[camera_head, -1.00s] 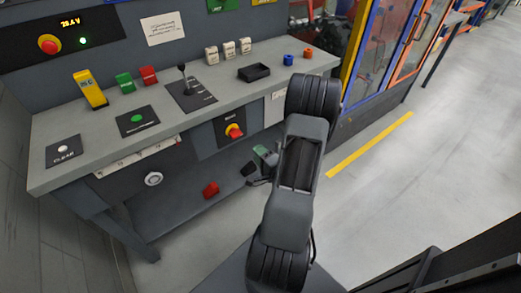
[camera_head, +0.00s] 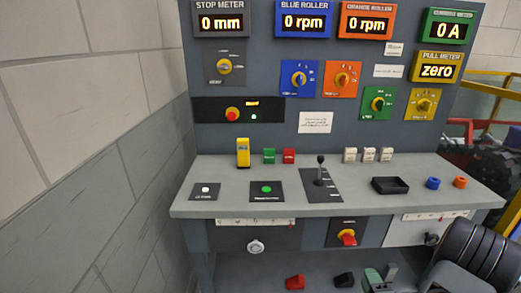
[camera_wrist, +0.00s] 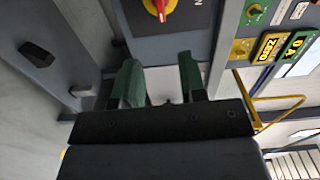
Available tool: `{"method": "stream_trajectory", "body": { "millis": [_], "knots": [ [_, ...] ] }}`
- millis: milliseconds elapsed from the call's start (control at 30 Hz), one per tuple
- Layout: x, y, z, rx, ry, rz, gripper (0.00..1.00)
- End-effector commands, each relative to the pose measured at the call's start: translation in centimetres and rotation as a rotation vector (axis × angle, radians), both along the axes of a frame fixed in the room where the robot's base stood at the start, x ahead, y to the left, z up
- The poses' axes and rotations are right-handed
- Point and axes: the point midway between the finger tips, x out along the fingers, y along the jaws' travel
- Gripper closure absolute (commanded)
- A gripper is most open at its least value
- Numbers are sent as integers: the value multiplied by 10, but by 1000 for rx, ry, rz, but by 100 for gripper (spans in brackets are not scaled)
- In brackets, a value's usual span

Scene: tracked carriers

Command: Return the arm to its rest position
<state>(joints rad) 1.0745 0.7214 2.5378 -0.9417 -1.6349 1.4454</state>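My arm is at the lower right of the head view, in front of the bench (camera_head: 240,183); its dark link reaches in from the bottom right corner. My gripper (camera_wrist: 160,78) shows in the wrist view as two green fingers standing apart, with nothing held between them. A green and grey shape at the bottom edge of the head view, beside the arm, looks like the gripper's end, partly cut off. The red and yellow rotary switch (camera_head: 347,237) on the bench front also shows in the wrist view (camera_wrist: 158,8), beyond the fingers.
A red block (camera_head: 295,282) and black block (camera_head: 344,280) lie on the lower shelf. A wall stands left.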

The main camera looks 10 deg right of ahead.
Motion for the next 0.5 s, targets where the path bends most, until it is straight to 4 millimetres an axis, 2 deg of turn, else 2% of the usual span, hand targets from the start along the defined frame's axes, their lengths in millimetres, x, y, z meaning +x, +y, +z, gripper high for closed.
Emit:
{"method": "stream_trajectory", "body": {
  "millis": [67,167,300,400,500],
  "knots": [
    [0,0,-12,-60,78,4,62],
    [-6,-3,-43,-162,271,4,62],
    [-30,-17,-91,-325,651,28,62],
    [-47,-25,-96,-448,911,97,62],
    [-59,-26,-81,-555,1135,203,62]
  ]
}}
